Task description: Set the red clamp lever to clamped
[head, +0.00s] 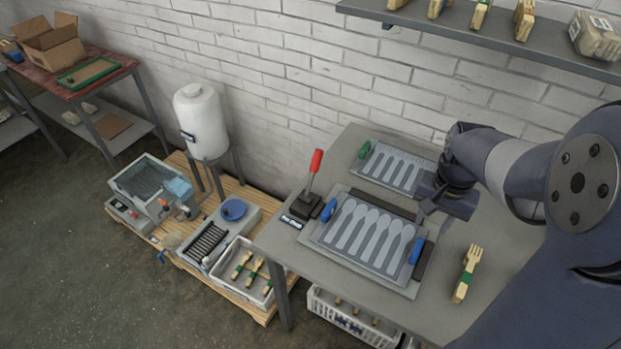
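The red clamp lever (316,162) stands near the left edge of the grey table, on a black base (304,205) with a small label in front. Its shaft is nearly upright, with the red grip leaning slightly right at the top. Just right of it is the press plate (345,240) with spoon-shaped cavities and blue handles at its left and right. My gripper (428,211) is over the right back part of the press, well to the right of the lever and not touching it. Its fingers are small and dark here, so their opening is unclear.
A second spoon mould (395,167) with a green handle lies behind the press. A bundle of wooden forks (467,273) lies at the table's right. A wall shelf (480,30) hangs above. A white tank (200,120) and a pallet (180,165) of equipment stand left of the table.

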